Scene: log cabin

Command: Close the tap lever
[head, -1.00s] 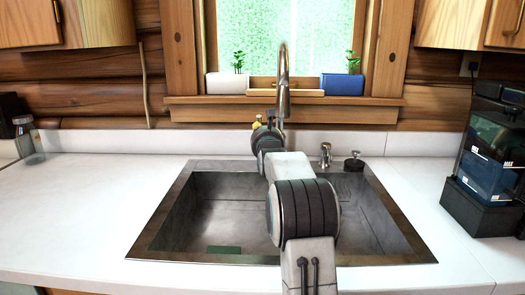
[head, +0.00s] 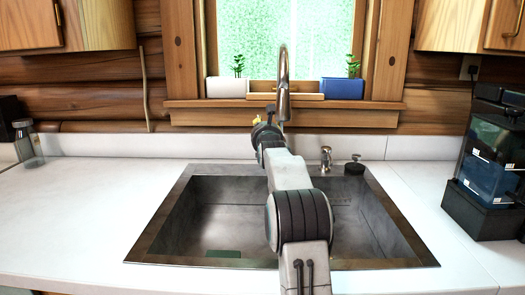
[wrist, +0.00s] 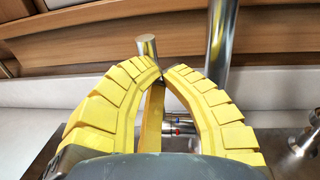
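The tap stands at the back of the sink, its tall metal spout (head: 283,85) rising before the window; its column (wrist: 221,45) also shows in the wrist view. The tap's side body (wrist: 178,127), with a blue and a red mark, shows between my fingers. A metal rod end, apparently the lever (wrist: 147,45), sticks up just beyond my fingertips, its lower part hidden by the left finger. My gripper (wrist: 162,73) has yellow ridged fingers whose tips meet or nearly meet. I cannot tell whether they touch the lever. In the head view my arm hides most of the gripper and the lever.
The metal sink (head: 160,225) lies below my arm, set in a white counter (head: 80,215). A small metal fitting (head: 326,157) and a black dispenser (head: 354,165) stand right of the tap. A dark appliance (head: 485,170) stands far right. The left counter is mostly clear.

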